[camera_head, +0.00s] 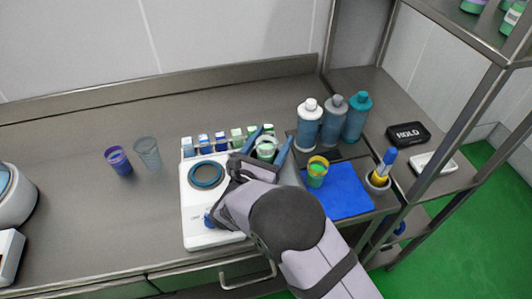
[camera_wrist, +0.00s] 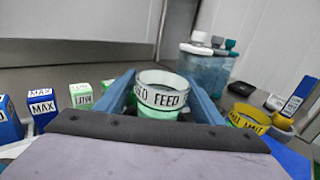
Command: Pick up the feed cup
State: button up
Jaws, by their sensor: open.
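The feed cup (camera_head: 265,149) is a clear cup with green contents and a white band. In the wrist view its band reads FEED on the feed cup (camera_wrist: 161,97), which stands upright. My gripper (camera_head: 276,133) is open, with one blue finger on each side of the cup. In the wrist view my gripper (camera_wrist: 160,78) also straddles it, and the cup's lower part is hidden behind the gripper body. I cannot tell whether the fingers touch the cup.
Several small labelled boxes (camera_head: 220,141) stand in a row left of the cup. A white device with a dark ring (camera_head: 206,174) lies left of my arm. Bottles (camera_head: 332,121) stand behind.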

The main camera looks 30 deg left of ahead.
jog(key=shift+c, duration=0.3)
jog(key=c, duration=1.3)
jog(key=shift+r, duration=0.1)
notch_tip(320, 180, up, 10)
jog(key=shift+f+b, duration=0.1)
jog(key=shift+b, duration=0.75)
